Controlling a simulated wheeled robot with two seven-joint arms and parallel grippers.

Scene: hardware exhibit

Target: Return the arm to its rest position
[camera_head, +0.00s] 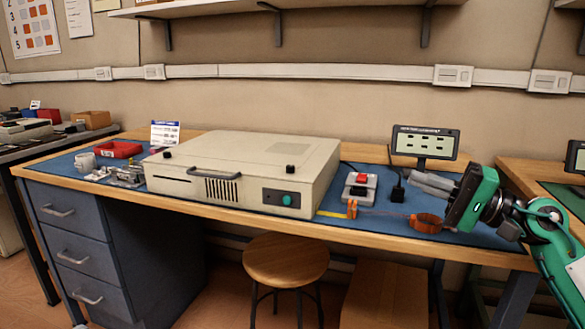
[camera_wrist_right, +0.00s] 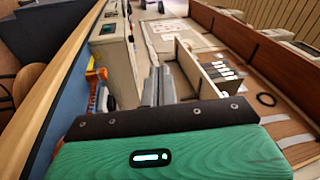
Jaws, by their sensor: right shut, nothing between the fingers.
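My right arm (camera_head: 560,255) comes in from the right edge of the head view, in green and grey. Its gripper (camera_head: 420,182) is raised above the right end of the blue-topped workbench, pointing left. The two grey fingers are together with nothing between them. They also show close together in the right wrist view (camera_wrist_right: 165,82), beyond the green gripper body. My left gripper is not in view.
A large beige case (camera_head: 240,150) fills the bench middle. A wooden stool (camera_head: 287,260) stands in front.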

